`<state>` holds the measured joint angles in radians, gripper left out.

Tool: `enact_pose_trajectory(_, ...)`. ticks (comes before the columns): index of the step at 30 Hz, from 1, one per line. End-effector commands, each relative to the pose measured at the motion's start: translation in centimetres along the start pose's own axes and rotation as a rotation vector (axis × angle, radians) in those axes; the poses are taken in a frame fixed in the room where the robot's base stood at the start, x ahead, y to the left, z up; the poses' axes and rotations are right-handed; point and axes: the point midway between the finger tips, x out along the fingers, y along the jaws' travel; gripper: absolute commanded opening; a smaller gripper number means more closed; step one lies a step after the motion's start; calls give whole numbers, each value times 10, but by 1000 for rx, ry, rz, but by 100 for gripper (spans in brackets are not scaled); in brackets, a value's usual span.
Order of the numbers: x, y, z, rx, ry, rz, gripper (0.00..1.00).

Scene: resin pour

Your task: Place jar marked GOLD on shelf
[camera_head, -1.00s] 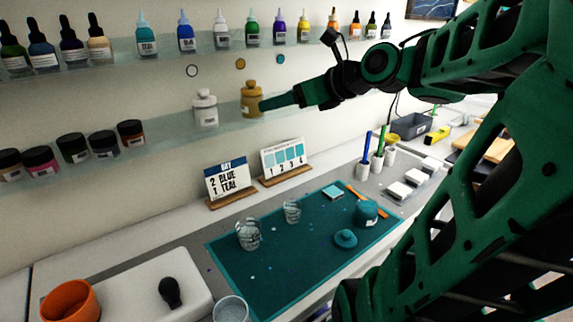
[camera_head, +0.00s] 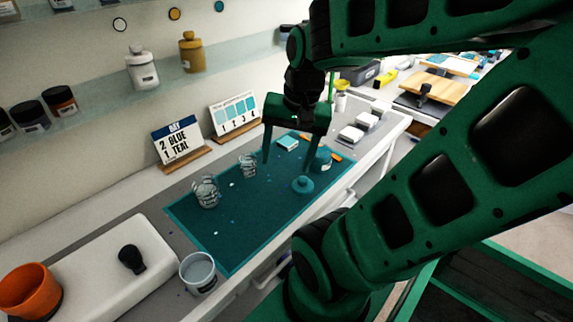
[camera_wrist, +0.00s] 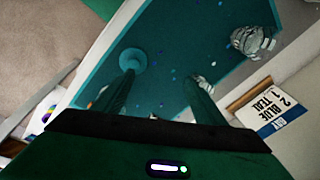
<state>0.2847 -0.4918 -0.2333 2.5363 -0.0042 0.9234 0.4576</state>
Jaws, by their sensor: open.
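The gold jar (camera_head: 191,52) stands upright on the lower glass shelf (camera_head: 113,89), just right of a white jar (camera_head: 142,67). Its label is too small to read. My gripper (camera_head: 288,162) is open and empty, pointing down over the teal mat, well right of and below the gold jar. In the wrist view my gripper (camera_wrist: 165,80) shows two spread fingers with nothing between them but mat. The gold jar is not in the wrist view.
Two card stands (camera_head: 178,143) are behind. An orange cup (camera_head: 29,288) is front left.

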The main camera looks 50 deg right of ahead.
Motion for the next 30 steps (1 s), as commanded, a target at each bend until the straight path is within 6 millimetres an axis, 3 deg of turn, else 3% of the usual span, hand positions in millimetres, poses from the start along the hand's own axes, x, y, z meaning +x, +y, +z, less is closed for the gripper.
enact_pose_trajectory(4, 3, 25, 21, -229, -68, 87, 65)
enact_pose_trajectory(10, 3, 42, 34, -379, -125, 135, 65)
enact_pose_trajectory(26, 3, 44, 35, -397, -131, 138, 65)
enact_pose_trajectory(30, 11, 35, 28, -396, -142, 149, 65)
